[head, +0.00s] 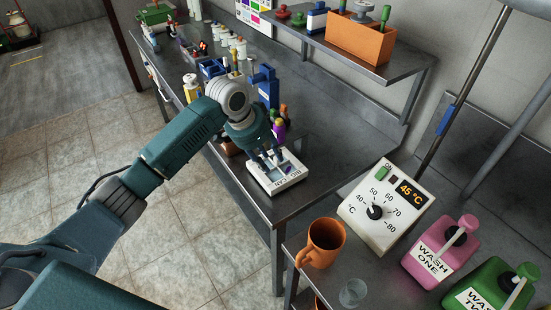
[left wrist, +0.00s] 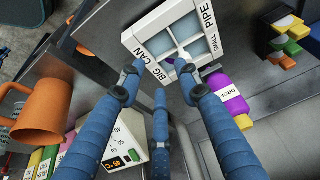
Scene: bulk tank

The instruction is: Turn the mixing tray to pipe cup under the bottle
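The mixing tray (head: 291,183) is a white square block with several square cups, on the steel bench near its front corner. In the left wrist view the tray (left wrist: 213,50) shows BIG CAN on one side and SMALL PIPE on another. A purple bottle (head: 279,130) is just behind the tray; in the left wrist view the bottle (left wrist: 232,103) shows a white DROP label, its end partly hidden by a finger. My left gripper (head: 268,160) points down at the tray, its fingertips (left wrist: 160,74) spread apart at the tray's corner. Contact is unclear. My right gripper is out of view.
An orange mug (head: 320,243), a clear glass (head: 353,292), a temperature box (head: 383,205) and pink (head: 440,252) and green (head: 492,287) wash jugs stand on the nearer table. A blue stand (head: 268,86) is behind my gripper. The bench right of the tray is clear.

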